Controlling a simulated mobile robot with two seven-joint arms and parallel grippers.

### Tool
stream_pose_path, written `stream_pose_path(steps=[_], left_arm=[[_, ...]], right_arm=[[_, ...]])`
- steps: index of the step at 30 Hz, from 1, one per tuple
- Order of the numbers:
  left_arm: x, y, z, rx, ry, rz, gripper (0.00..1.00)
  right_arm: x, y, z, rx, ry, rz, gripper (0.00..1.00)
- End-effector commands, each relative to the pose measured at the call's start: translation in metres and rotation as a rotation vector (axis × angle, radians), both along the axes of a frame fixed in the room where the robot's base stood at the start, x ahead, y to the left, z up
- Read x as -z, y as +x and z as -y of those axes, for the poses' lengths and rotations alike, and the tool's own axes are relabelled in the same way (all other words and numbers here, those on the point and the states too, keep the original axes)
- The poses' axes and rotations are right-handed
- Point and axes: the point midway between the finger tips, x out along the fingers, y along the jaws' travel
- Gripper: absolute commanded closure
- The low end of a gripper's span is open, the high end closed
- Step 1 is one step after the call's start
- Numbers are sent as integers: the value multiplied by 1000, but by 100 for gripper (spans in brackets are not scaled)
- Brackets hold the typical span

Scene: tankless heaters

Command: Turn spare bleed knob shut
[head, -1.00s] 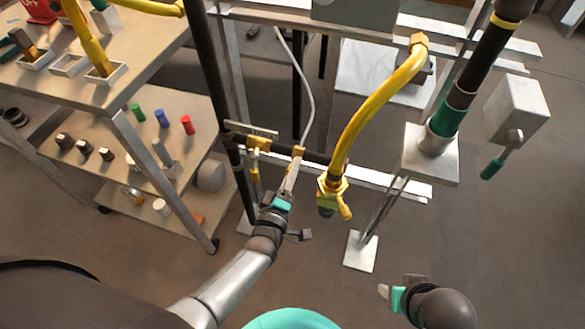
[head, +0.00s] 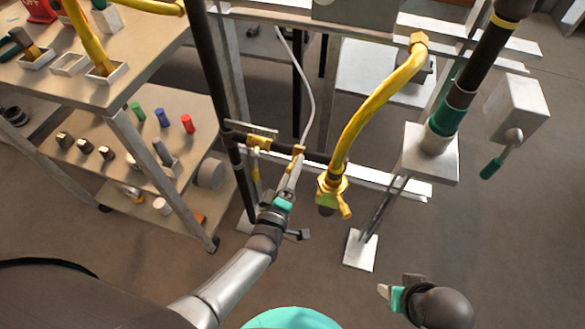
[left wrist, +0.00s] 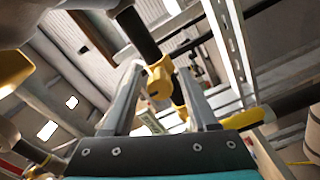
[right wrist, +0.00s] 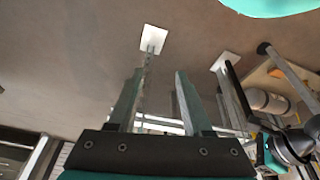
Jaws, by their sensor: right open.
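My left gripper (head: 294,177) reaches up from below to a brass-yellow fitting (head: 298,150) on the dark horizontal pipe. In the left wrist view its two fingers stand apart, with a yellow fitting (left wrist: 160,82) showing between and beyond them. I cannot tell whether they touch it, or which part is the spare bleed knob. A similar yellow fitting (head: 257,142) with a downward stub sits just left on the same pipe. My right gripper (head: 392,290) is low at the right, away from the pipes; in the right wrist view its fingers (right wrist: 159,75) are apart and empty.
A yellow hose (head: 370,105) with a yellow valve end (head: 332,192) hangs close to the right of my left gripper. A shelf cart (head: 112,100) with small parts stands at the left. A green-handled lever (head: 491,168) is at the right.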

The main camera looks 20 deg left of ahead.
Motion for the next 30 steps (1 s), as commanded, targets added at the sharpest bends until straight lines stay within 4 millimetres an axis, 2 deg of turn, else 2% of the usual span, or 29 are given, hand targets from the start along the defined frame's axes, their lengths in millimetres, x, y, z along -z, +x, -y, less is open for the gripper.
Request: stream_pose_path(steps=[8, 12, 14, 17, 30], left_arm=[[0, 0, 0, 0, 0, 1, 36], [0, -7, 0, 0, 0, -1, 36], [-1, -13, -1, 1, 0, -3, 36], [-1, -29, -1, 0, 0, -4, 36], [-1, -125, -4, 1, 1, -3, 36]], right_arm=[[-1, 1, 0, 0, 0, 3, 50], [-4, 2, 0, 0, 1, 9, 50], [4, 1, 2, -1, -5, -2, 50], [17, -3, 3, -2, -9, -27, 50], [61, -26, 5, -3, -16, -95, 50]])
